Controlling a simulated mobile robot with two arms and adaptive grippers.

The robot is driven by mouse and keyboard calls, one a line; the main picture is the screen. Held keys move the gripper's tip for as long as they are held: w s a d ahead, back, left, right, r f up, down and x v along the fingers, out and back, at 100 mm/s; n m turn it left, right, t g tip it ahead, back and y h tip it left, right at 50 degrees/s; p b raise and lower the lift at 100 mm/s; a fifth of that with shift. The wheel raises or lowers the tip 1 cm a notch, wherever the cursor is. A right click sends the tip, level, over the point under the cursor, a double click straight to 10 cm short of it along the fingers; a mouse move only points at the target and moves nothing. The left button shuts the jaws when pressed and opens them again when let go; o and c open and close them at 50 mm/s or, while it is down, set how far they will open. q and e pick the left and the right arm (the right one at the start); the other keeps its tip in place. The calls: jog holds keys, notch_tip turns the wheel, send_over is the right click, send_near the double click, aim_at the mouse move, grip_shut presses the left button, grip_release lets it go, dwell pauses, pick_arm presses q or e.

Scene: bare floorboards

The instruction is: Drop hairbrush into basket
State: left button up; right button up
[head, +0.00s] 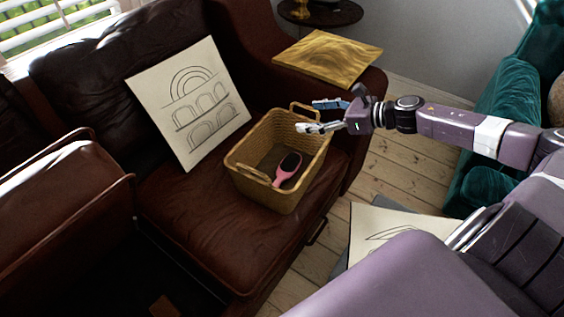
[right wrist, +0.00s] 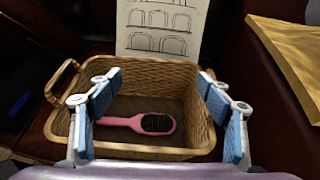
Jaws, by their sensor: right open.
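The pink hairbrush (head: 288,169) with a dark bristle pad lies inside the woven basket (head: 262,193), leaning toward its near side. The basket stands on the seat of the brown leather sofa. In the right wrist view the hairbrush (right wrist: 150,123) lies on the basket (right wrist: 160,74) floor, handle to the left. My right gripper (head: 318,117) is at the basket's right rim in the head view. In the right wrist view its fingers (right wrist: 158,118) are spread wide, with nothing between them but the view into the basket. My left gripper is not in view.
A cream drawing of arches (head: 190,103) leans on the sofa back beside the basket. A golden cushion or panel (head: 328,57) lies on the sofa arm. A green sofa (head: 510,90) stands at the right. A drawing (head: 385,225) lies on the floor.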

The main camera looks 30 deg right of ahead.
jog(key=shift+s+d+r, duration=0.2)
jog(key=shift+s+r, duration=0.05)
jog(key=shift+s, duration=0.25)
dwell(0.4)
